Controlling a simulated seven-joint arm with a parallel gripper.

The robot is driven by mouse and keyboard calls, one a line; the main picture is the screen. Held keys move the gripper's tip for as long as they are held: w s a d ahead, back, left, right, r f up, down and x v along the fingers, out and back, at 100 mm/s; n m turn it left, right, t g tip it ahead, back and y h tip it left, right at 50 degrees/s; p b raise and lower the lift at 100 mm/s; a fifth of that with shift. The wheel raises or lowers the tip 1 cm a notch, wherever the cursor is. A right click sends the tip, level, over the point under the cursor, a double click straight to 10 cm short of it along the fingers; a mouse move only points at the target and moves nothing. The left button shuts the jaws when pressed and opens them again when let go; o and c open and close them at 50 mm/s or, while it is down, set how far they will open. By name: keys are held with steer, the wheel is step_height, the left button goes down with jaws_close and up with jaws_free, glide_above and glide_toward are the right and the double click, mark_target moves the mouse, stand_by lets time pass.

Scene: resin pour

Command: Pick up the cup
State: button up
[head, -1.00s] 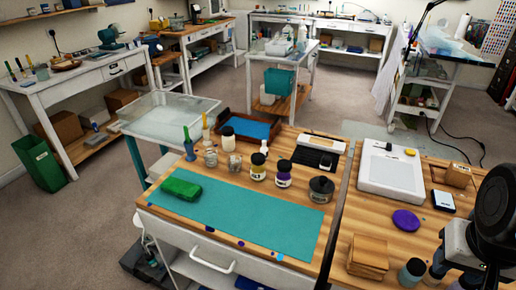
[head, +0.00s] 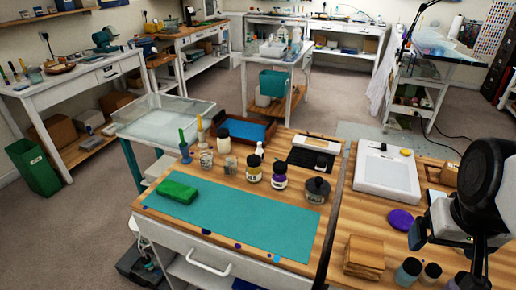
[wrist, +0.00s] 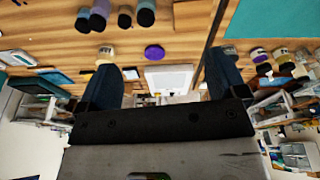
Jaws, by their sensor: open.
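Two small clear cups stand side by side on the wooden bench behind the teal mat: a left clear cup (head: 206,159) and a right clear cup (head: 230,165). I cannot tell which one the task means. A blue pot (head: 185,153) with brushes stands just left of them. My gripper (head: 447,245) is at the far right in the head view, well away from the cups, over the right-hand bench. In the wrist view my gripper (wrist: 165,82) shows two dark fingers spread apart, with nothing between them.
A green block (head: 177,190) lies on the teal mat (head: 240,222). Several jars, including a dark lidded jar (head: 316,190), stand right of the cups. A purple disc (head: 400,219), stacked wooden squares (head: 364,256) and a white panel (head: 387,176) occupy the right bench.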

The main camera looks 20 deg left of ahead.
steer(key=w+a+f+n+g, duration=0.1)
steer(key=w+a+n, duration=1.3)
steer(key=w+a, duration=1.1)
steer(key=n+g, duration=0.2)
steer(key=n, duration=1)
glide_above(230, 166)
steer(key=w+a, duration=0.1)
steer(key=w, duration=0.1)
step_height(230, 166, down, 16)
steer(key=shift+w+a, duration=0.15)
steer(key=shift+f, duration=1.3)
steer(key=shift+w+f, duration=0.15)
steer(key=shift+f, duration=2.45)
